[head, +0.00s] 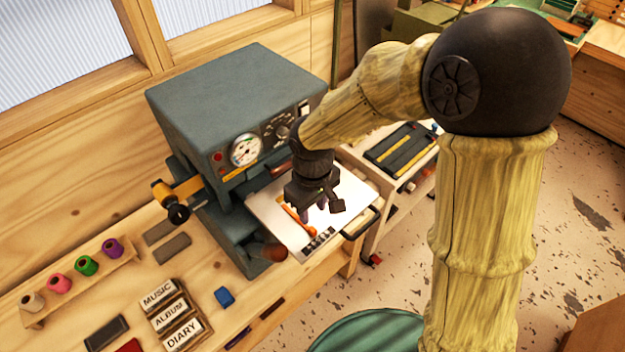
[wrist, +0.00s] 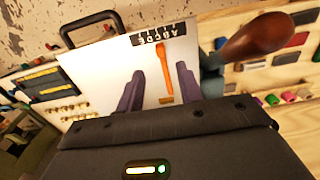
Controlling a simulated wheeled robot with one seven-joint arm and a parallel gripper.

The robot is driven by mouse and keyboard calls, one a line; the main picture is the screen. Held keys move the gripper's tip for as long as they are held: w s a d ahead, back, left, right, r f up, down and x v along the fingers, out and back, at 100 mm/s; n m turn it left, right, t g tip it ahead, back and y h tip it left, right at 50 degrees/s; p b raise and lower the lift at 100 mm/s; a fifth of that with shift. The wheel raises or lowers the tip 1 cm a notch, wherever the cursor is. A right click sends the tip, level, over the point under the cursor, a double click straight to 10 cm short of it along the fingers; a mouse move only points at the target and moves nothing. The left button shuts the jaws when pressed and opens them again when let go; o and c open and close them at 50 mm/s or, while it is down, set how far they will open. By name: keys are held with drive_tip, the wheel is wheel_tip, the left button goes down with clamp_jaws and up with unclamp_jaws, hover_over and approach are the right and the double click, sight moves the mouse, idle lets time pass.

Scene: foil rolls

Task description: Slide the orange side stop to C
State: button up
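The orange side stop (head: 293,213) is a thin bar lying on the white plate (head: 268,213) that sticks out of the grey-green press. In the wrist view the orange side stop (wrist: 163,65) runs up to a black strip lettered A to E (wrist: 158,33); its end is near the strip's middle, but I cannot tell the exact letter. My gripper (head: 320,203) is over the plate, pointing down. In the wrist view my gripper (wrist: 160,72) is open, its purple fingers on either side of the stop with gaps visible. Contact cannot be told.
The press (head: 235,110) stands close behind the plate. A brown knob (wrist: 260,37) is beside the plate in the wrist view. Foil rolls (head: 85,265) and word blocks (head: 170,310) are on the bench at left.

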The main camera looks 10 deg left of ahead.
wheel_tip(320, 180, up, 10)
drive_tip(key=b, duration=0.1)
idle(0.5)
drive_tip(key=s+d+f+m+t+b, duration=0.1)
drive_tip(key=d+f+m, duration=0.4)
drive_tip(key=d, duration=0.7)
drive_tip(key=s+d+f+m+t+b, duration=0.1)
drive_tip(key=d+f+m, duration=0.4)
drive_tip(key=d, duration=0.6)
drive_tip(key=shift+s+d+m+t, duration=0.25)
drive_tip(key=shift+d+m+t, duration=0.05)
drive_tip(key=shift+d+m, duration=0.1)
